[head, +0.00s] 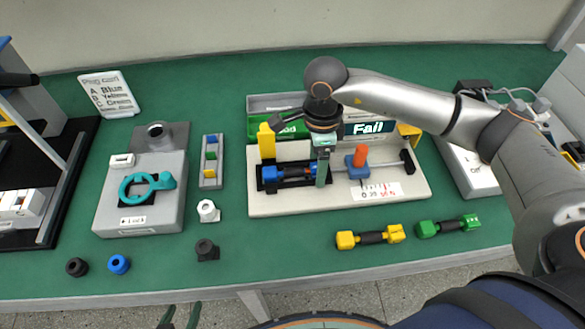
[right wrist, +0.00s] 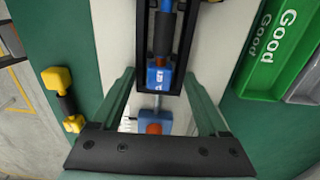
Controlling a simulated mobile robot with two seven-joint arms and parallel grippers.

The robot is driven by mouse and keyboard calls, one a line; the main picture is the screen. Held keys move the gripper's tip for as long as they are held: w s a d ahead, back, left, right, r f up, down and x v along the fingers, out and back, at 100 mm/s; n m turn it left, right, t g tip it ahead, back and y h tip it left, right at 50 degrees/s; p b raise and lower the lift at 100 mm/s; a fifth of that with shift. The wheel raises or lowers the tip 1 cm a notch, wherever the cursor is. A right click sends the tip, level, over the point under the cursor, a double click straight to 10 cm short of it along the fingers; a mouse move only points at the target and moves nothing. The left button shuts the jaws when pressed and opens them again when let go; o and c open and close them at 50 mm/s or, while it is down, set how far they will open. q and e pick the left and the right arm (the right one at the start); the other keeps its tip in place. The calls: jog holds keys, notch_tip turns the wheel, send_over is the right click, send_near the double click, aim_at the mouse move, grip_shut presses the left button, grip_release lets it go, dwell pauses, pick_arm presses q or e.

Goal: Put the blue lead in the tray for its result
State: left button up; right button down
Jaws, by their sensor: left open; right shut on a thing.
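The blue lead (head: 283,173) lies in a black cradle on the cream test board (head: 285,205); it has blue ends and a dark middle. It also shows in the right wrist view (right wrist: 158,78). Behind the board are the green tray labelled Good (head: 292,131) and the dark-labelled Fail tray (head: 370,128). My left gripper (head: 181,313) is open and empty at the bottom edge; only its fingertips show.
A blue slider with an orange knob (head: 361,156) stands right of the cradle. A yellow post (head: 266,141) rises at its left. A yellow lead (head: 370,237) and green lead (head: 448,226) lie in front. A grey lock fixture (head: 142,205) stands left.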

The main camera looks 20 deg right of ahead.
jog(key=r, duration=0.2)
jog(key=shift+w+r, duration=0.2)
jog(key=shift+r, duration=0.1)
jog(key=shift+s+a+r+p, duration=0.1)
jog(key=shift+s+r+p, duration=0.3)
jog(key=shift+r, duration=0.1)
pick_arm(q)
jog(key=shift+s+r, duration=0.15)
jog(key=shift+r, duration=0.75)
pick_arm(e)
jog(key=shift+w+r, duration=0.1)
jog(key=shift+w, duration=0.1)
pick_arm(q)
jog(key=shift+r+p, duration=0.95)
jog(key=shift+p, duration=0.1)
pick_arm(e)
jog(key=shift+r, duration=1.6)
jog(key=shift+s, duration=0.1)
